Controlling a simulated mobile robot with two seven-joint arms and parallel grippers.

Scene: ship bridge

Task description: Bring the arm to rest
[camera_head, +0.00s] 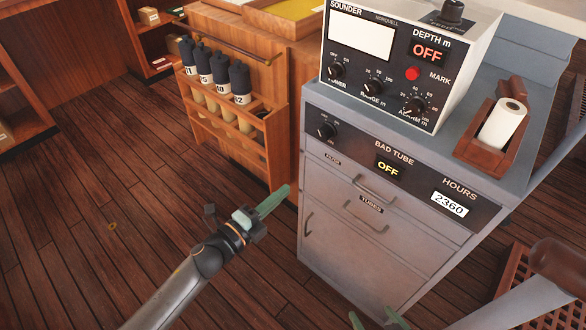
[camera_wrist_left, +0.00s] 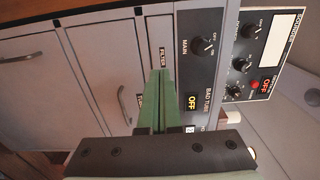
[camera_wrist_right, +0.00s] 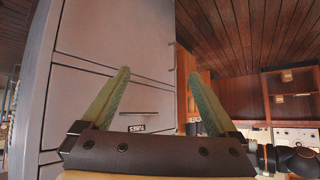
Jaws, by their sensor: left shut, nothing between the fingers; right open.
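My left gripper (camera_head: 268,203) is shut and empty. In the head view it hangs over the floor, to the left of the grey cabinet (camera_head: 340,215), with its green fingers pointing up and right. In the left wrist view its fingers (camera_wrist_left: 161,100) are pressed together in front of the cabinet's drawer fronts. My right gripper (camera_head: 378,322) shows only as green fingertips at the bottom edge of the head view. In the right wrist view its fingers (camera_wrist_right: 160,95) stand wide apart with nothing between them, facing the cabinet front.
The sounder box (camera_head: 400,60) and a wooden holder with a white roll (camera_head: 502,124) stand on the cabinet. A wooden rack (camera_head: 235,125) with several dark-capped tubes is behind it. A wooden grating (camera_head: 515,270) lies at right.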

